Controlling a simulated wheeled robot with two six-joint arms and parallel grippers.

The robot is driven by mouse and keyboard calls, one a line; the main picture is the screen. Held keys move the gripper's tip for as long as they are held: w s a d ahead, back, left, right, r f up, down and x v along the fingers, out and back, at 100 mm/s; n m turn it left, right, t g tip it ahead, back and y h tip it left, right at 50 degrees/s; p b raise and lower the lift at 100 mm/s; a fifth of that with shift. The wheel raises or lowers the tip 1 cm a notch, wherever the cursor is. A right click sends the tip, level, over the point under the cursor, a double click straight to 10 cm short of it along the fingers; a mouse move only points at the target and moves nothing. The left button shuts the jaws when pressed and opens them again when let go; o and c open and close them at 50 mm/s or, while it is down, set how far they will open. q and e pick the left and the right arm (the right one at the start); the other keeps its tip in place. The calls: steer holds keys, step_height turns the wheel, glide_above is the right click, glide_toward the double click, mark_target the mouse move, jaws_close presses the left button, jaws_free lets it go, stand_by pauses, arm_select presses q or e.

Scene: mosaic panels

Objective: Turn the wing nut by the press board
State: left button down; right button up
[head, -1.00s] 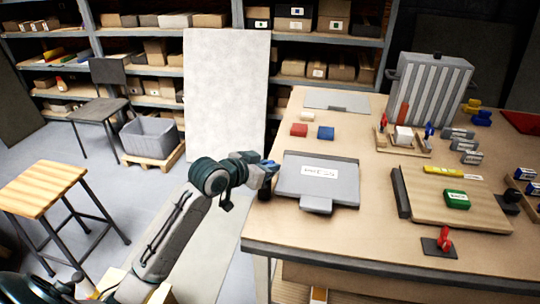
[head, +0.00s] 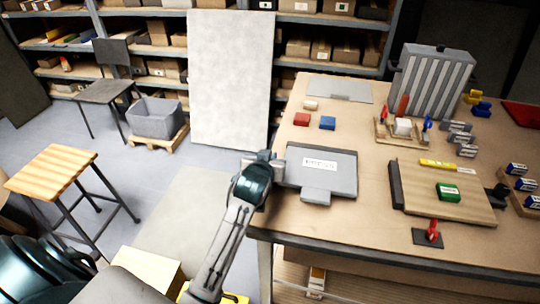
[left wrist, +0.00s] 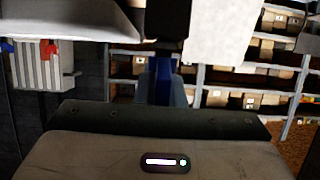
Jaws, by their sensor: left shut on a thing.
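The grey press board (head: 318,172) with a white label lies near the table's left edge; its label is too blurred to read for certain. My left gripper (head: 270,162) is at the board's left edge, its tips largely hidden by my wrist in the head view. In the left wrist view my left gripper (left wrist: 163,92) is shut on a blue piece (left wrist: 162,76), which looks like a wing nut. A dark upright part shows just above it there. A red wing nut (head: 433,232) stands on a dark plate at the table's front. My right gripper is out of view.
A wooden board (head: 470,205) with a green block (head: 447,191) lies right of the press board. The tabletop between the boards is clear.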

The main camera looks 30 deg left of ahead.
arm_select(q)
steer(key=shift+f, duration=0.1)
stand_by(0.3)
steer(key=c, duration=1.5)
jaws_free()
steer(key=b+v, duration=0.2)
steer(key=v, duration=0.8)
steer(key=shift+s+d+r+b, duration=0.15)
steer(key=shift+s+r+b, duration=0.1)
steer(key=shift+s+b, duration=0.05)
